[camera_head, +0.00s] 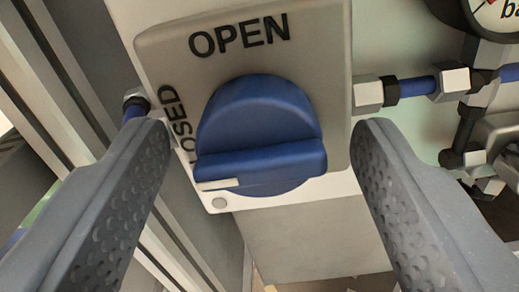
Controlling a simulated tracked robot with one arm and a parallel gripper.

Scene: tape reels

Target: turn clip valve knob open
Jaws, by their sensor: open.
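The blue valve knob (259,135) sits on a grey plate (172,48) in the middle of the view. The plate is marked OPEN along the top and CLOSED along the left side. The knob's raised grip bar lies almost level, and its white mark (217,185) is at the left end, by the lower end of the word CLOSED. My gripper (268,143) is open, with one dark textured finger on the left and one on the right. The knob shows between the fingertips, with a gap on both sides. I cannot tell how far the fingertips are from the plate.
Metal fittings with a blue tube (414,87) run from the plate's right side to more pipework. Part of a pressure gauge (495,14) shows at the top right. A metal frame profile (62,85) runs down the left. Below the plate is a plain pale panel (315,240).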

